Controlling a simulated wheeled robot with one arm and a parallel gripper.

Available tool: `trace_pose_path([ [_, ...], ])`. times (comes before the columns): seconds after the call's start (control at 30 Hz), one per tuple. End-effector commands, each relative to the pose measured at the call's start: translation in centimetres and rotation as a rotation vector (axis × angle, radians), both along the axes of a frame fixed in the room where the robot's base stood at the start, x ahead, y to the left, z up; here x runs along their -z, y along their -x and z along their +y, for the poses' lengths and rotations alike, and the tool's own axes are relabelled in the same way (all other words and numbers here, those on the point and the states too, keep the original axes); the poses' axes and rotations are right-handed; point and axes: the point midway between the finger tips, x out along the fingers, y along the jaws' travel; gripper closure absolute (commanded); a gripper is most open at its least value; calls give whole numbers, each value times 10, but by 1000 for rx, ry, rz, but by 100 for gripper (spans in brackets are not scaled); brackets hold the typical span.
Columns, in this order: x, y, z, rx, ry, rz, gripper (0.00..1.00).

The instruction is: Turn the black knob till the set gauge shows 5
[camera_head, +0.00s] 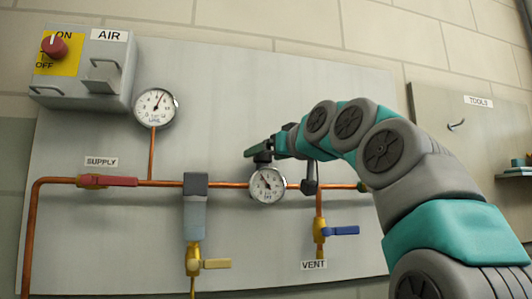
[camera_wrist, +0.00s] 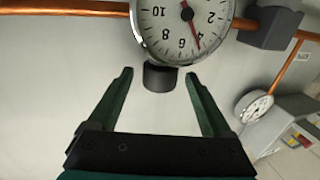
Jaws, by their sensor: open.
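The set gauge (camera_head: 268,184) is a round white dial on the copper pipe. In the wrist view the gauge (camera_wrist: 182,18) appears upside down, and its red needle points close to the 4, on the side towards the 6. The black knob (camera_wrist: 160,78) is a short dark cylinder at the gauge's rim. My gripper (camera_wrist: 159,75) is open, with one green finger on each side of the knob and visible gaps between. In the head view my gripper (camera_head: 258,148) is just above the gauge and partly hides the knob.
A red supply lever (camera_head: 108,181), grey filter unit (camera_head: 195,205), yellow lever (camera_head: 216,264) and blue vent lever (camera_head: 342,230) sit along the pipes. A tool board (camera_head: 475,140) is at right.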

Motion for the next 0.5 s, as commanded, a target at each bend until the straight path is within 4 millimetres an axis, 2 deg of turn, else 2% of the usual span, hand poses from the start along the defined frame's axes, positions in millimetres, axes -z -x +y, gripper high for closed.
trace_pose_path([
  [0.37, 0, -6, 4, 0, 0, 0, 17],
  [0.5, 0, -6, 4, 0, 0, 0, 31],
])
